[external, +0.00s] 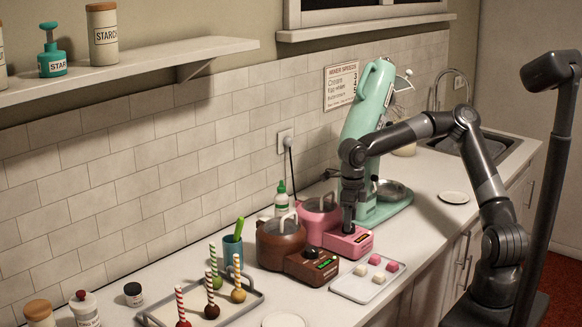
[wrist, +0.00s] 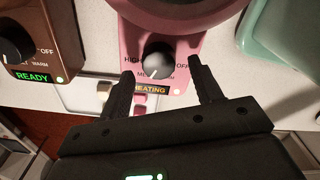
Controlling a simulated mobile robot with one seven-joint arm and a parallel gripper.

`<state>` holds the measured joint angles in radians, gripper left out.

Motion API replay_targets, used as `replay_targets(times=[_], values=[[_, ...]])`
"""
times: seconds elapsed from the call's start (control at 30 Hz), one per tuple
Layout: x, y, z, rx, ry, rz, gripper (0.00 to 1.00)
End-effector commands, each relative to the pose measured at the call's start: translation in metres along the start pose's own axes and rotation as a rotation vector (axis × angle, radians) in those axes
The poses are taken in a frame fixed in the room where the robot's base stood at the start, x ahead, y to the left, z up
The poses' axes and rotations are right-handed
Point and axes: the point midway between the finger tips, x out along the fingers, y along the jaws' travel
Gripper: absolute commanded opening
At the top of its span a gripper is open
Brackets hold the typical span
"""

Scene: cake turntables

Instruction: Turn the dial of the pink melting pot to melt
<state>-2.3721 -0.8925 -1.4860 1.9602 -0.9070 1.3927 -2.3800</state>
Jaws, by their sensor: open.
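The pink melting pot (external: 319,218) stands on the counter with its control box toward the front edge. Its grey dial (wrist: 157,60) shows in the wrist view, with HIGH to its left, OFF to its right and a partly hidden label below. I cannot tell exactly where the dial points. The display below it (wrist: 150,90) is orange and reads HEATING, its first letter covered by a finger. My gripper (wrist: 161,68) is open, pointing down, with one finger on each side of the dial. I cannot tell whether the fingers touch it. The external view shows my gripper (external: 348,222) over the control box.
A brown melting pot (external: 281,240) stands close on the left, its green display reading READY. A tray with pink and white cubes (external: 350,289) lies in front. A mint-green stand mixer (external: 366,112) rises behind right. Cake pops stand on a tray (external: 256,297) at left.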

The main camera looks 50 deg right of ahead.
Motion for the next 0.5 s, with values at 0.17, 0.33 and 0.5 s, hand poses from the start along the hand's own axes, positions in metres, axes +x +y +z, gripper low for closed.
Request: replay_targets(times=[0.17,0.33,0.5], values=[[-0.038,0.000,0.001,0.005,-0.005,-0.002,0.59],[-0.073,0.000,0.000,0.006,-0.004,-0.002,0.59],[-0.107,0.001,0.001,0.006,-0.003,-0.002,0.59]])
